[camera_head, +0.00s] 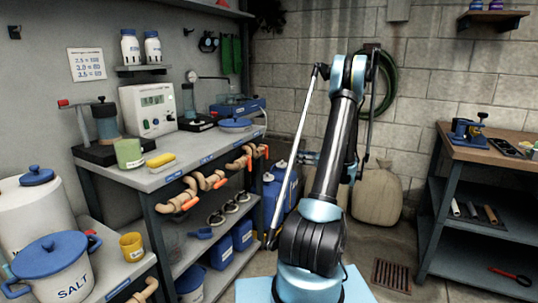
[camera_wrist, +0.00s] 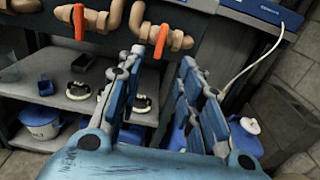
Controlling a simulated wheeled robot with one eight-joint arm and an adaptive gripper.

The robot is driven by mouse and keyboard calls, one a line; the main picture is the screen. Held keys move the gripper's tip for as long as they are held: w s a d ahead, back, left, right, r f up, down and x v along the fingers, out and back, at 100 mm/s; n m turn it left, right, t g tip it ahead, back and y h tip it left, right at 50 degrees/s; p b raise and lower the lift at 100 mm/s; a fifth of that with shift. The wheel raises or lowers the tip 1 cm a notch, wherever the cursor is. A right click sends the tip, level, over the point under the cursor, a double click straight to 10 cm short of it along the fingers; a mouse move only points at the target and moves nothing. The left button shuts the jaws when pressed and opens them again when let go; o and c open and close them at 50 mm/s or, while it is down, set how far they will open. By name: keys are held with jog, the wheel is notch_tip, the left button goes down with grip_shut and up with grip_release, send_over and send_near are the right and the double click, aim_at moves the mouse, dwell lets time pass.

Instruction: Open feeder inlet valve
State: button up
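Tan pipe valves with orange handles line the front edge of the grey workbench (camera_head: 190,168). The left valve handle (camera_head: 191,203) and a middle valve handle (camera_head: 219,183) hang at a slant. Further valves sit toward the right end. I cannot tell which one is the feeder inlet valve. In the wrist view, one orange handle (camera_wrist: 160,42) hangs down beyond my gripper (camera_wrist: 162,64), and another orange handle (camera_wrist: 78,22) hangs farther left. My gripper is open and empty, its fingers apart, with no contact on a handle visible. In the head view my arm hides most of it.
A blue container (camera_head: 278,195) stands at the bench's right end. A white cable (camera_wrist: 262,55) hangs there. A sack (camera_head: 378,195) leans by the wall. A second bench (camera_head: 490,148) stands right.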

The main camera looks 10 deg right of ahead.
send_near(266, 152)
jog(key=x, duration=0.8)
jog(key=shift+w+r, duration=0.3)
jog(key=shift+w, duration=0.2)
jog(key=shift+d, duration=0.1)
grip_shut()
